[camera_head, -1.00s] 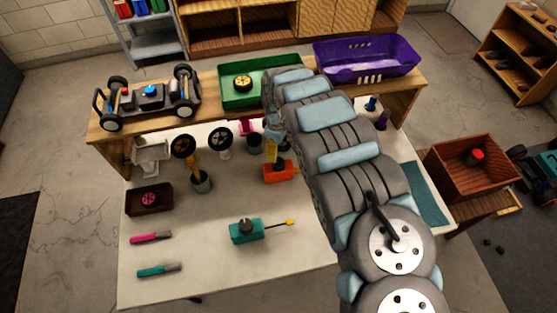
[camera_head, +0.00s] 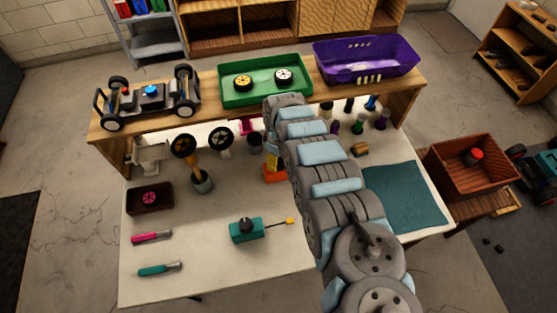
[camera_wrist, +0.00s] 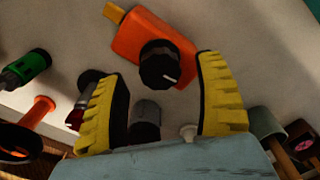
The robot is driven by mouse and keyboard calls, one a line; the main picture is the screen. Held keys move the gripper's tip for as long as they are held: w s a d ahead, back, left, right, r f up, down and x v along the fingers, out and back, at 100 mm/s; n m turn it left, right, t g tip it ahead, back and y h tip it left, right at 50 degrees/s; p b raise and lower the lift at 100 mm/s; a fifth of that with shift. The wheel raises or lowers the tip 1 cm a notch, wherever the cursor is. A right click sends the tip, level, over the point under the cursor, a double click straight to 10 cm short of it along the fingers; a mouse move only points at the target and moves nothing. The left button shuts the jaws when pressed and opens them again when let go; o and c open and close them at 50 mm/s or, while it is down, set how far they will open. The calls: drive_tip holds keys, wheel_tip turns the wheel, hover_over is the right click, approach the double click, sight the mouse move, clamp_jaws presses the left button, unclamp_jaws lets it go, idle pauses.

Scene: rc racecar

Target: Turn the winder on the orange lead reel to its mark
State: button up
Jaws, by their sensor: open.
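The orange lead reel (camera_head: 276,178) lies on the white worktop in the head view, mostly hidden behind my arm. In the wrist view the orange reel (camera_wrist: 128,38) shows its body, a yellow end piece (camera_wrist: 114,12) and a round black winder (camera_wrist: 158,62) with a white pointer line toward the lower right. I cannot make out a target mark on the body. My gripper (camera_wrist: 160,75) is open, its two yellow ribbed fingers apart, with the winder framed between and beyond their tips. Contact with it is not seen. In the head view the fingers are barely visible.
A teal reel (camera_head: 246,231) with a black knob and a yellow-tipped lead lies in front. Several bottles (camera_head: 358,127) stand behind right. The front worktop is largely clear.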

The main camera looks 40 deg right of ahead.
drive_tip(key=shift+f, duration=0.7)
drive_tip(key=shift+c, duration=0.2)
drive_tip(key=c, duration=1.2)
